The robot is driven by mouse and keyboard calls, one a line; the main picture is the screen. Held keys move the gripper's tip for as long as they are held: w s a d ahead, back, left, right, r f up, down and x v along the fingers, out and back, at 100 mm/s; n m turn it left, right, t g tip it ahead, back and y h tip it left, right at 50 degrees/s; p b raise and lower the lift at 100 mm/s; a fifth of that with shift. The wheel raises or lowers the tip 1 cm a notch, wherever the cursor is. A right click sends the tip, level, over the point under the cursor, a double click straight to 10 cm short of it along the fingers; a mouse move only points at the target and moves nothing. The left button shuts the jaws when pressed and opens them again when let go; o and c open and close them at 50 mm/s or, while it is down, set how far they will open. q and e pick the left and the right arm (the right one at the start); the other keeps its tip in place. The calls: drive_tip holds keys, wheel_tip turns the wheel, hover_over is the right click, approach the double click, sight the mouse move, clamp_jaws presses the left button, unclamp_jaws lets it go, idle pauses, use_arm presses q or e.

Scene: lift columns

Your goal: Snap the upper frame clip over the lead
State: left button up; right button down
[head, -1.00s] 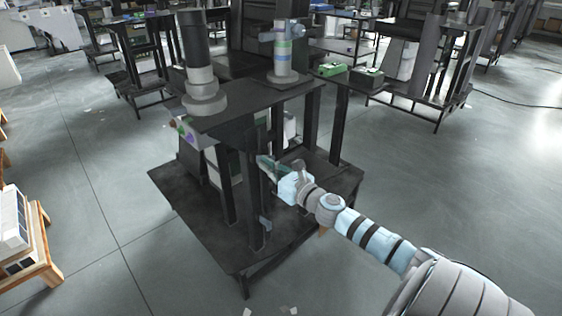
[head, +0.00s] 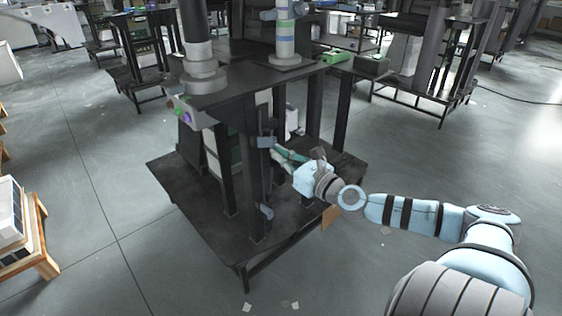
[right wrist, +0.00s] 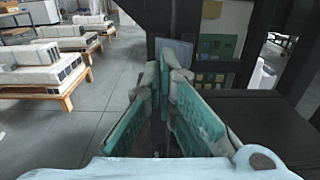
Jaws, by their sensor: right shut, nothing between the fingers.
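The upper frame clip (head: 266,142) is a small blue-grey piece on a dark upright of the black frame in the head view. A similar lower clip (head: 266,211) sits further down the same upright. I cannot make out the lead clearly against the dark frame. My right gripper (head: 276,151) is just right of the upper clip and slightly below it; whether it touches the clip I cannot tell. In the right wrist view its teal fingers (right wrist: 164,68) come together with nothing held, in front of a blue-grey plate (right wrist: 178,46). My left gripper is out of view.
The frame's black top plate (head: 260,80) carries a thick grey column (head: 200,65) above the gripper. A box with coloured buttons (head: 183,112) hangs at its left edge. The black base plate (head: 205,235) lies below.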

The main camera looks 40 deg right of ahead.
drive_tip(key=shift+d+p, duration=0.55)
drive_tip(key=shift+d, duration=0.6)
drive_tip(key=s+p, duration=0.6)
drive_tip(key=s, duration=0.1)
idle(0.5)
